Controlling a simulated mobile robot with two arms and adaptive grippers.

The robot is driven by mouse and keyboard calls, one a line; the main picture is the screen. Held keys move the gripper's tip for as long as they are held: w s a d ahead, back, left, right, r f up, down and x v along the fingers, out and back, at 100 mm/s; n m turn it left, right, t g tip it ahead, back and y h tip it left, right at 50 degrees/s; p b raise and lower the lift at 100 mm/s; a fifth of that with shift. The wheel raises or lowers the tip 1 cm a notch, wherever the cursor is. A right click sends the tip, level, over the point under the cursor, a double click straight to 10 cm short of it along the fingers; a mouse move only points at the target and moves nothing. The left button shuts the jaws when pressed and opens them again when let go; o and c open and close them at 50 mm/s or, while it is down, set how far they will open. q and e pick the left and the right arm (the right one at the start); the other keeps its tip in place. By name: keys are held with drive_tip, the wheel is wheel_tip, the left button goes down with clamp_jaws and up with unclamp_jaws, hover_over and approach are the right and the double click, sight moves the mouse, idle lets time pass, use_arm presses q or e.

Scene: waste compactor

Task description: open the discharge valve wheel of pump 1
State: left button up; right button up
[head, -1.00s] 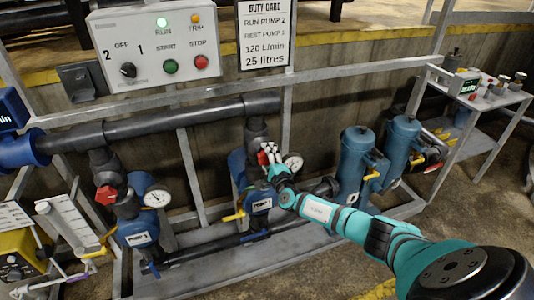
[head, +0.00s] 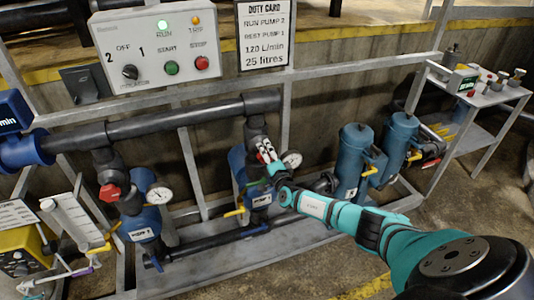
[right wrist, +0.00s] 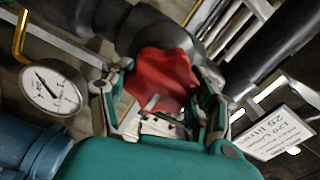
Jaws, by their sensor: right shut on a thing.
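My right gripper (head: 268,152) reaches in from the right to the discharge pipe of the right-hand pump (head: 258,199). In the right wrist view its fingers (right wrist: 166,103) sit on both sides of a red lobed valve wheel (right wrist: 163,75) and are shut on it. In the head view the gripper hides most of this wheel. A second red valve wheel (head: 109,192) is on the discharge pipe of the left-hand pump (head: 140,232), with nothing touching it. The pump labels are too small to read surely. My left gripper is not in view.
A pressure gauge (head: 291,159) is close beside the gripper; it also shows in the right wrist view (right wrist: 52,88). A dark header pipe (head: 170,122) runs above the pumps. Blue canisters (head: 354,160) stand right of the pump, near my right arm. A control box (head: 155,45) is above.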

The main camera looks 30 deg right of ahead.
drive_tip(key=shift+s+f, duration=0.1)
drive_tip(key=shift+f, duration=0.05)
drive_tip(key=o, duration=1.2)
drive_tip(key=shift+c, duration=0.2)
drive_tip(key=v, duration=1.2)
drive_tip(key=shift+f, duration=0.1)
